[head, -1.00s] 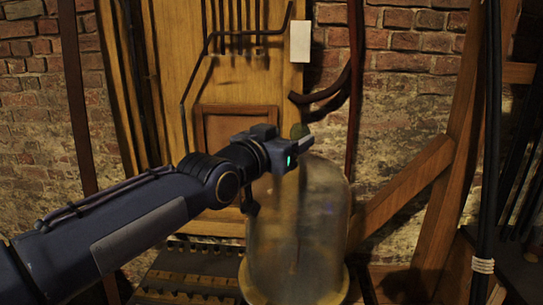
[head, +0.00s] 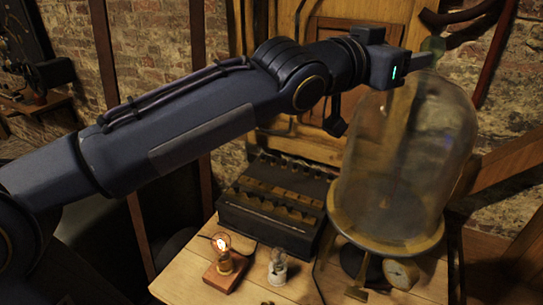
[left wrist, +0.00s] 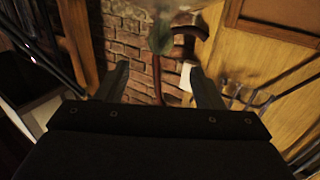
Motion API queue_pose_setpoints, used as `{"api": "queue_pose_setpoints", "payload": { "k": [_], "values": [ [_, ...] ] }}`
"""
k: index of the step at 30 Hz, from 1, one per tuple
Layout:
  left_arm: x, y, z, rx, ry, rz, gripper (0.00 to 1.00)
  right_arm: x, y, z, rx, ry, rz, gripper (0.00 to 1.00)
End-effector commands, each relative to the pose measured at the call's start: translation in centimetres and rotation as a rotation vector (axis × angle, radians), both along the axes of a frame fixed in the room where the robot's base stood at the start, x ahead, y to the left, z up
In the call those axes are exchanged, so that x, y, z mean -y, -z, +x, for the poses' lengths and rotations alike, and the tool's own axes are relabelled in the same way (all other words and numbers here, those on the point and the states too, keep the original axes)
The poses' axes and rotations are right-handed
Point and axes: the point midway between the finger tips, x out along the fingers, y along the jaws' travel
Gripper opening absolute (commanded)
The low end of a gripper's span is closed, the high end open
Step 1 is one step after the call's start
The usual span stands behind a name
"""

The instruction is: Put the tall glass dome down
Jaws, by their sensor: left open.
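The tall glass dome (head: 410,150) stands upright on a round, yellowish-rimmed base (head: 385,238) at the right of the table in the head view. It looks seated on that base, though the rim contact is hard to make out. Its greenish knob (head: 433,46) is at the top. My left gripper (head: 424,60) is beside the knob. In the left wrist view my left gripper (left wrist: 162,78) has its fingers apart, with nothing between them. The knob (left wrist: 160,38) shows just beyond the fingertips. My right gripper is in neither view.
A dark slotted box (head: 270,205) stands left of the dome. A lit bulb on a wooden block (head: 224,265) and a small glass jar (head: 277,268) stand on the wooden table (head: 190,275). A round gauge (head: 401,273) is at the base's front. A wooden panel and brick wall are behind.

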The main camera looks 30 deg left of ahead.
Motion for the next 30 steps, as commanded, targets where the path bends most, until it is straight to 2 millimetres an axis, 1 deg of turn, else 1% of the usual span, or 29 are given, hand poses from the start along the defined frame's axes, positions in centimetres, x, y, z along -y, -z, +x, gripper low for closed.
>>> {"api": "queue_pose_setpoints", "payload": {
  "k": [2, 5, 8, 9, 11, 12, 14, 15, 16, 17, 18, 20, 21, 24, 25, 27, 30],
  "values": [
    [-0.2, 0.2, 0.1, -0.006, -0.003, -0.001, 0.61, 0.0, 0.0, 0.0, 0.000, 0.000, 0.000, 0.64],
    [-1.9, 2.2, 0.5, -0.063, -0.020, -0.009, 0.61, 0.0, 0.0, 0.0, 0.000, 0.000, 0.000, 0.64],
    [-5.4, 6.5, 0.5, -0.189, -0.053, -0.027, 0.61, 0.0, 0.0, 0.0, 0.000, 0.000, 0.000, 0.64],
    [-7.1, 8.8, 0.1, -0.254, -0.069, -0.036, 0.61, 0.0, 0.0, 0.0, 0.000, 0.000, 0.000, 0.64],
    [-9.6, 12.5, -1.1, -0.361, -0.091, -0.053, 0.61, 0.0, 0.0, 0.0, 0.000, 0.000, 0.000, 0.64],
    [-11.2, 14.9, -2.4, -0.432, -0.106, -0.063, 0.61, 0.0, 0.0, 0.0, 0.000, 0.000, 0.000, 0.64],
    [-13.2, 18.3, -4.8, -0.535, -0.125, -0.077, 0.61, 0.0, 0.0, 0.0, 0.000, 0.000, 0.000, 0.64],
    [-14.2, 20.6, -6.7, -0.601, -0.137, -0.083, 0.61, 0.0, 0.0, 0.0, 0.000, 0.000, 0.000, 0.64],
    [-14.9, 22.2, -8.3, -0.650, -0.147, -0.089, 0.61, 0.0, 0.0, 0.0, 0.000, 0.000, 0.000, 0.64],
    [-15.4, 23.8, -9.9, -0.698, -0.157, -0.094, 0.61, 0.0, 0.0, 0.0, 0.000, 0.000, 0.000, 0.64],
    [-15.9, 25.8, -12.2, -0.758, -0.171, -0.097, 0.61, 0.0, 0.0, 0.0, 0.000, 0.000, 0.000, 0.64],
    [-16.3, 28.5, -15.4, -0.845, -0.192, -0.101, 0.61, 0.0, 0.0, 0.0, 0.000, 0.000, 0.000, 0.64],
    [-16.3, 30.2, -17.4, -0.896, -0.207, -0.102, 0.61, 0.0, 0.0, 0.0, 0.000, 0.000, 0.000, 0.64],
    [-16.0, 33.7, -21.7, -1.009, -0.241, -0.099, 0.61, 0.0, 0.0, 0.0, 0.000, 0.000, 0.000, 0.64],
    [-15.8, 34.6, -22.6, -1.036, -0.250, -0.100, 0.61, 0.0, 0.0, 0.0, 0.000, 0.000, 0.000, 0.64],
    [-15.5, 36.1, -24.4, -1.088, -0.267, -0.099, 0.61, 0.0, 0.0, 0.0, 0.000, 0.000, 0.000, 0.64],
    [-15.1, 37.4, -25.9, -1.132, -0.283, -0.099, 0.61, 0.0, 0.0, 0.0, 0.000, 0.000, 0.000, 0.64]
  ]
}}
